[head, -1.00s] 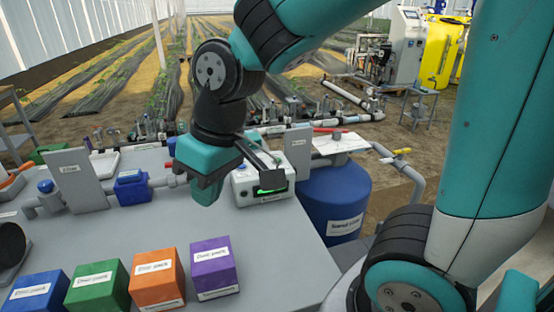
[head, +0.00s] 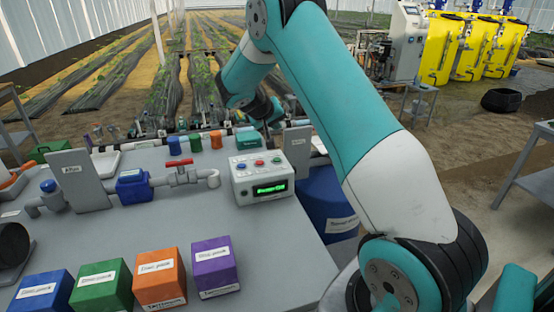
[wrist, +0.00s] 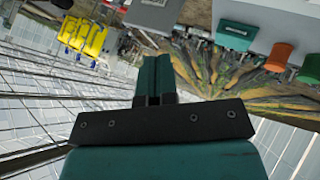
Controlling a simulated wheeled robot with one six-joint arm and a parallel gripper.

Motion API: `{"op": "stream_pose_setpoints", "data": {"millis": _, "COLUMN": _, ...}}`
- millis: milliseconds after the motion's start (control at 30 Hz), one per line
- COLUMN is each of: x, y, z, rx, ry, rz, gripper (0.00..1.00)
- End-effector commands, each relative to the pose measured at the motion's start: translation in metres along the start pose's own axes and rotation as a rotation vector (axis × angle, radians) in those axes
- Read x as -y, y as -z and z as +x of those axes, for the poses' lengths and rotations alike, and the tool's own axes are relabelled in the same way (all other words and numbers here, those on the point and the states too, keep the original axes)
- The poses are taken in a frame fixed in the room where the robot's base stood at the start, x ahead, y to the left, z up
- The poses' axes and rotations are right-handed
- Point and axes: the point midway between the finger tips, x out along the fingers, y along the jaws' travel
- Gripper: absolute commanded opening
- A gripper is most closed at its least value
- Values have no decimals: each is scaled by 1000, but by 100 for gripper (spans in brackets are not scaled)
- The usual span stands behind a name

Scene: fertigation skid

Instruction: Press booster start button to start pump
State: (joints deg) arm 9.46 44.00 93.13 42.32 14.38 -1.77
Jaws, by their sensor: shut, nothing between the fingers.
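I cannot tell which one is the booster start. A lit green display (head: 270,188) is on its front, its text too small to read surely. My gripper (wrist: 153,80) is shut and empty in the wrist view, pointing away from the bench over the crop rows. In the head view my arm reaches beyond the box, apart from it, and the fingertips cannot be made out.
Purple (head: 214,267), orange (head: 159,279), green and blue boxes stand along the bench front. A pipe with a red-handled valve (head: 180,163) lies left of the control box. A teal box (head: 248,139) stands behind it. A blue tank (head: 325,200) is to the right.

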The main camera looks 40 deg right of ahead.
Motion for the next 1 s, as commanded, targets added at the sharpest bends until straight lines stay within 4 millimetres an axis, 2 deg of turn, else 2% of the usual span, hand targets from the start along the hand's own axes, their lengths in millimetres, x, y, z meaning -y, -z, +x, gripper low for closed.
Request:
{"op": "stream_pose_setpoints", "data": {"millis": 433, "x": 6, "y": -6, "z": 7, "rx": 1, "ry": 4, "rz": -2, "gripper": 0}}
{"op": "stream_pose_setpoints", "data": {"millis": 1000, "x": 43, "y": -43, "z": 57, "rx": 1, "ry": 4, "rz": -2, "gripper": 0}}
